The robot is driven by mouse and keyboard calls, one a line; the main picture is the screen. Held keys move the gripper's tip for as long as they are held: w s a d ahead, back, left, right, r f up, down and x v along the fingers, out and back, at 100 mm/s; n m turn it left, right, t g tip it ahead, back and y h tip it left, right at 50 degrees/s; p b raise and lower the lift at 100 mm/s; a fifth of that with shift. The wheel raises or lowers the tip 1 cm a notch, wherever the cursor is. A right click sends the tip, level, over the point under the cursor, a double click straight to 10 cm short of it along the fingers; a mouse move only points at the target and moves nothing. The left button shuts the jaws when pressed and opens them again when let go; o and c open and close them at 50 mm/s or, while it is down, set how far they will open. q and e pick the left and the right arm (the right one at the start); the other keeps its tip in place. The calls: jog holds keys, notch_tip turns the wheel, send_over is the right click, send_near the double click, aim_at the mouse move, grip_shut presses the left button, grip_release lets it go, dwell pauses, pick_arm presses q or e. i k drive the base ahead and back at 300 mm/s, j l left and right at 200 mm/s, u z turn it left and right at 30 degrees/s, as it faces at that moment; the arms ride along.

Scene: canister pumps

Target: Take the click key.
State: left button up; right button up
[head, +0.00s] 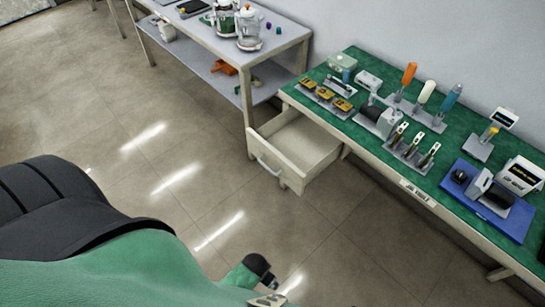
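I cannot tell for certain which tool is the click key. On the green-topped bench (350,132) at right, a grey stand holds upright tools with an orange handle (409,73), a white handle (426,92) and a blue handle (452,98). In front of them, a grey rack holds three slim dark-and-light tools (413,143). A dark end piece on my green arm, likely my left gripper (262,268), shows at the bottom, far from the bench. My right gripper is not in view.
An open, seemingly empty drawer (297,150) juts out below the bench's left end. A blue mat (520,222) with devices lies at right, near a small display (504,117). A grey table (220,60) with glass jars stands upper left. The floor before the bench is clear.

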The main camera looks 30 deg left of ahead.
aim_at(446, 106)
jog(key=i+j+z, duration=0.1)
jog(key=j, duration=0.3)
jog(key=i+j+z, duration=0.15)
jog(key=j, duration=0.2)
jog(key=i+j+z, duration=0.1)
jog(key=j, duration=0.3)
jog(key=i+j+z, duration=0.1)
jog(key=j, duration=0.35)
jog(key=z, duration=0.8)
jog(key=i, duration=0.05)
